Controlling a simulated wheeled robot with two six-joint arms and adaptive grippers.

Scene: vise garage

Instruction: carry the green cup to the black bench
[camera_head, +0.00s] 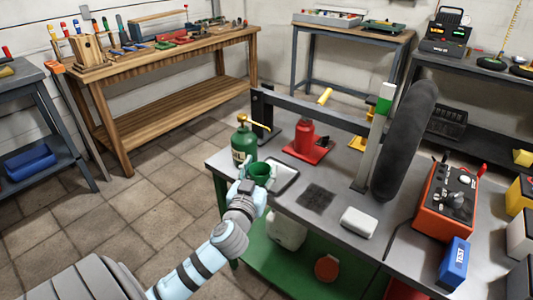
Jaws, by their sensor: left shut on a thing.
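My left gripper (256,187) reaches in from the lower left and is shut on the green cup (260,170). The cup is at the near left edge of the grey-topped table (285,206), beside a shallow tray; I cannot tell whether it touches the tabletop. The gripper hides part of the cup. Two dark-topped benches show, one at the back right (480,72) and one at the left edge (22,84); I cannot tell which is the black bench. My right gripper is not in view.
A green can with a yellow spout (243,146) stands just behind the cup. A red can (304,138), a dark tyre (404,140) and an orange box (445,198) also occupy the grey table. A wooden workbench (170,60) stands at the back left. Tiled floor (150,210) lies open between.

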